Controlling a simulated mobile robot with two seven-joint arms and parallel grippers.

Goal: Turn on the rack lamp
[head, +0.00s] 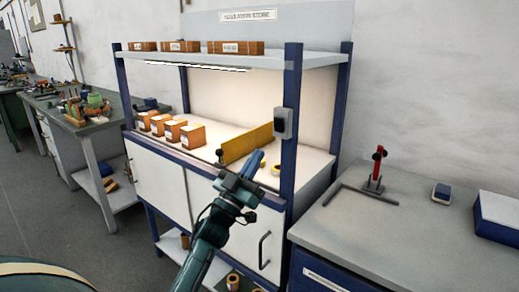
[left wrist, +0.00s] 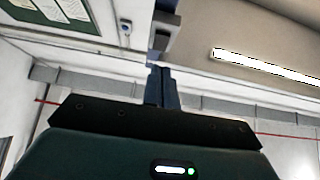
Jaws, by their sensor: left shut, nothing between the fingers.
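The blue-framed rack (head: 292,95) stands in the middle of the head view. Under its top shelf runs a rack lamp (head: 197,66), a thin strip that glows white; the shelf space below is bright. The lamp also shows as a bright strip in the left wrist view (left wrist: 266,66). A grey switch box (head: 283,123) with a dark front is on the rack's right front post. My left gripper (head: 257,158) is shut and empty, in front of the rack, below and left of the switch box; its shut fingers show in the left wrist view (left wrist: 161,85). My right gripper is out of view.
Several small boxes (head: 190,136) and a yellow divider (head: 247,143) are on the rack's worktop. A grey bench (head: 405,237) at right holds a red tool stand (head: 376,172) and a blue-white box (head: 499,215). Another bench (head: 88,129) is at left.

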